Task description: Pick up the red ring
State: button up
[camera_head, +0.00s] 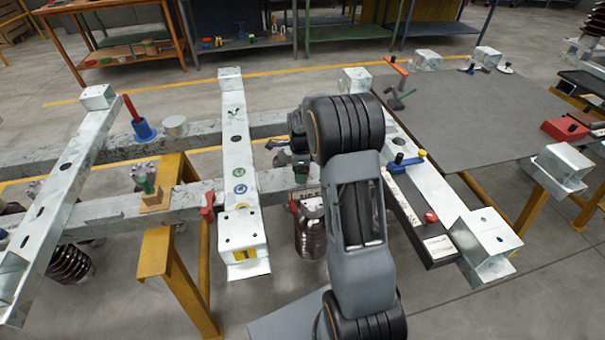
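I cannot pick out a clear red ring in the head view. A small red piece (208,204) sits at the edge of the grey beam, left of the middle white beam; its shape is too small to tell as a ring. Another red bit (293,207) shows just below my gripper, at the front of the grey beam. My gripper (300,168) is a dark shape over the grey beam, right of the middle white beam. My arm partly hides it, and its fingers are not clear.
White square beams (238,155) lie across the grey beams (100,213) on yellow trestles (158,240). A red-and-blue post (141,125) stands at left. A grey table (480,110) is at right.

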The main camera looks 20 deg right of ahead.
jog(key=shift+f, duration=0.15)
jog(key=shift+c, duration=0.4)
jog(key=c, duration=0.9)
